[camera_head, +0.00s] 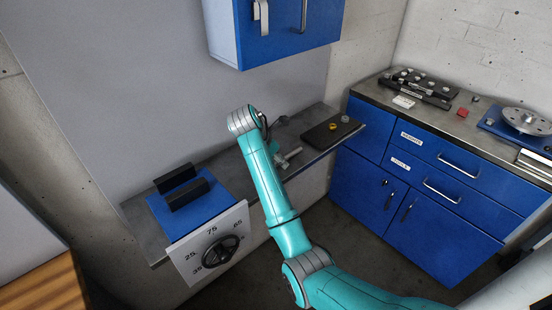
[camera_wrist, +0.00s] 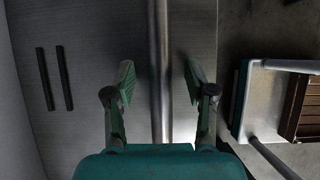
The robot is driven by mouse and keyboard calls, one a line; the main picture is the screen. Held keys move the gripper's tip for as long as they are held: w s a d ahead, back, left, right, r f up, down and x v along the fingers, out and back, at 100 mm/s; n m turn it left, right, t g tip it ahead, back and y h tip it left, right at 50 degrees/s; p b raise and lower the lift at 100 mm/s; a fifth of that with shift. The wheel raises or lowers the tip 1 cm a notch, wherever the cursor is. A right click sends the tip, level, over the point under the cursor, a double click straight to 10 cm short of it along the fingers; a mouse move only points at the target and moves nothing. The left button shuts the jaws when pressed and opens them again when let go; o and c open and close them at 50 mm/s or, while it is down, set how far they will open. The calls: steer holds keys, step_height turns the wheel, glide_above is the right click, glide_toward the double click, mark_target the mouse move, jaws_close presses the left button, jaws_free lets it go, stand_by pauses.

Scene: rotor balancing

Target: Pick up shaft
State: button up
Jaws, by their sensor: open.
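The shaft is a long, smooth metal rod (camera_wrist: 159,60), running up and down the middle of the wrist view. My gripper (camera_wrist: 160,82) is open, with one green-padded finger on each side of the rod. Gaps show between the fingers and the rod; how far the rod lies below the fingertips is hard to tell. The rod's lower end is hidden behind the gripper body. In the head view, a grey metal piece (camera_head: 293,154), apparently part of the shaft, shows at the wall bench beside my arm. My gripper there is mostly hidden behind the wrist.
The wall bench (camera_head: 228,165) carries a blue base (camera_head: 210,209) with two black blocks and a dark tray (camera_head: 325,134) with small parts. A blue wall cabinet (camera_head: 285,35) hangs above. The right counter (camera_head: 455,122) holds a round metal disc (camera_head: 527,120) and weights.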

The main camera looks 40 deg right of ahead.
jaws_close()
steer(key=shift+r, duration=0.2)
stand_by(0.3)
